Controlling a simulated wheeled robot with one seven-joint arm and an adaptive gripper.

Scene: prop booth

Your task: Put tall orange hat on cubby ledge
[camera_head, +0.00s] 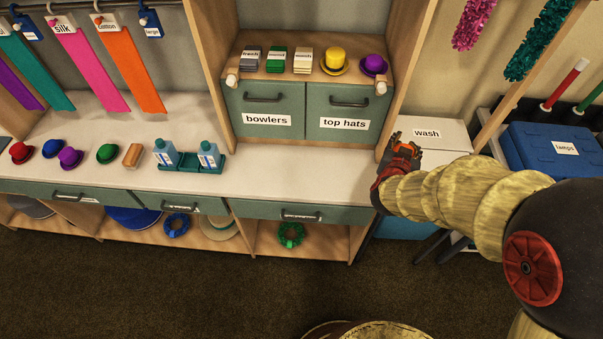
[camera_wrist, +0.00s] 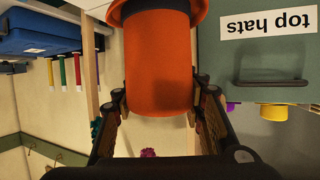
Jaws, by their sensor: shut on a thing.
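The tall orange hat (camera_wrist: 158,65) fills the middle of the wrist view, its brim toward the picture's top. That view is upside down, as its sign shows, so the hat looks upright. My gripper (camera_wrist: 163,98) is shut on its sides. In the head view, my gripper (camera_head: 398,160) is right of the cabinet, and only a little orange (camera_head: 404,149) of the hat shows. The likely cubby ledge (camera_head: 300,80), above the "bowlers" and "top hats" doors, is up and left of my gripper. A yellow hat (camera_head: 334,61) and a purple hat (camera_head: 374,65) sit on its right part.
The cubby's right side panel (camera_head: 404,75) stands between the ledge and my gripper's side. A "wash" box (camera_head: 430,132) is behind my gripper. The counter (camera_head: 290,178) below the doors is clear.

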